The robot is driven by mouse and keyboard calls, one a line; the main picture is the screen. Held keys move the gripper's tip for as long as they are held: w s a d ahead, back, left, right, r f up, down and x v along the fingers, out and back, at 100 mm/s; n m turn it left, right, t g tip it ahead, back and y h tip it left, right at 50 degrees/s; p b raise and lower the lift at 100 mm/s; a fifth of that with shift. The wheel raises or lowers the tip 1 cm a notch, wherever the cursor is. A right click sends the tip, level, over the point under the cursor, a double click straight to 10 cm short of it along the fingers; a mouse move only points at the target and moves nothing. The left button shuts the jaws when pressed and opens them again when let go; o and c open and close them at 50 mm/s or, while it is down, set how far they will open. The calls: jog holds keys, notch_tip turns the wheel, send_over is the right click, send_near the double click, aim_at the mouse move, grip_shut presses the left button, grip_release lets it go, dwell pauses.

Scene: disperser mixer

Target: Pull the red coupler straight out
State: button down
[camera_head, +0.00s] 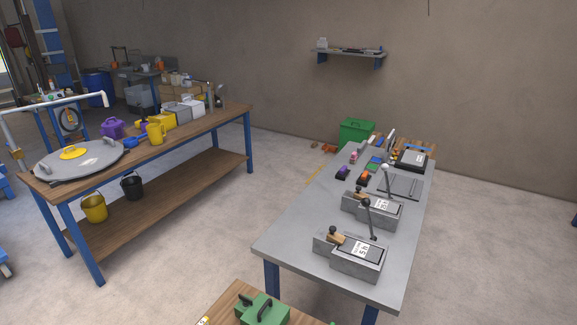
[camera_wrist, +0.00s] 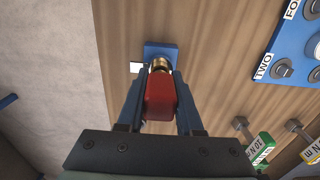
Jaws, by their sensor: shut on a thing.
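The red coupler (camera_wrist: 161,98) is in the middle of the wrist view, between the two fingers of my gripper (camera_wrist: 160,92). My gripper is shut on it. A brass-coloured metal fitting (camera_wrist: 161,65) shows at the coupler's far end, in front of a blue square plate (camera_wrist: 158,49) on a wooden panel (camera_wrist: 205,50). The coupler lines up with this fitting. I cannot tell whether the two are still joined. The coupler and my gripper do not show in the head view.
In the wrist view, a blue panel labelled TWO (camera_wrist: 285,68) is at the upper right. A green tag (camera_wrist: 262,147) and a yellow tag (camera_wrist: 312,152) hang from metal pegs at the lower right. The head view shows a wooden bench (camera_head: 200,150) and a grey table (camera_head: 290,232).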

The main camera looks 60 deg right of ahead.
jog(key=shift+r+p, duration=2.45)
jog(key=shift+r, duration=0.15)
jog(key=shift+r+p, duration=2)
jog(key=shift+p, duration=0.2)
